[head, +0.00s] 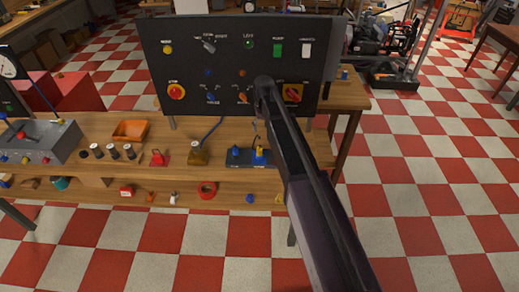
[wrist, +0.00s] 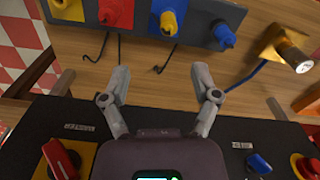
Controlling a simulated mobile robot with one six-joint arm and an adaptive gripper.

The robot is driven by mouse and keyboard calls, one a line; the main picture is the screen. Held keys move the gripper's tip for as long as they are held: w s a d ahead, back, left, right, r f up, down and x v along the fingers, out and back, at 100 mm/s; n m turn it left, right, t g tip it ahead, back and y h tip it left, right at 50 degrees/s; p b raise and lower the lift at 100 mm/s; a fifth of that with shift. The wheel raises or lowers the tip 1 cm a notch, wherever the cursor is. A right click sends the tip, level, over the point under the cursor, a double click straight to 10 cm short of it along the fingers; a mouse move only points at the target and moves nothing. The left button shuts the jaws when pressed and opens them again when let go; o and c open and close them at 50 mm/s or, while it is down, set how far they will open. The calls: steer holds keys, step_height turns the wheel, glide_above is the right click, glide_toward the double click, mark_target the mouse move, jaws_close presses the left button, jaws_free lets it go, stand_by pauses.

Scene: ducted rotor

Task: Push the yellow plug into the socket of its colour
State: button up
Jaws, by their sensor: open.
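The yellow plug (wrist: 168,22) stands in a dark rack (wrist: 195,32) at the top of the wrist view. The head view shows the yellow plug (head: 259,153) beside the blue one (head: 235,151), on the bench below the black panel (head: 225,55). My gripper (wrist: 160,88) is open and empty, apart from the plugs, with bare bench between its fingers. In the head view my arm hides part of the panel and rack.
The panel carries knobs and switches, including a red knob on yellow (head: 176,91). A brass-coloured block (head: 198,153) with a cable stands left of the rack. An orange bin (head: 130,130) and grey control box (head: 45,142) are farther left.

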mark_target(259, 148)
steer(key=shift+w+a+r, duration=0.2)
steer(key=shift+w+a, duration=0.45)
steer(key=shift+a, duration=0.05)
step_height(259, 148, down, 9)
steer(key=b, duration=0.8)
steer(key=shift+r, duration=0.2)
steer(key=shift+f+b, duration=0.1)
steer(key=shift+b, duration=0.25)
steer(key=shift+s+a+f+b, duration=0.1)
steer(key=shift+s+f+b, duration=0.05)
steer(key=shift+f+b, duration=2.35)
jaws_close()
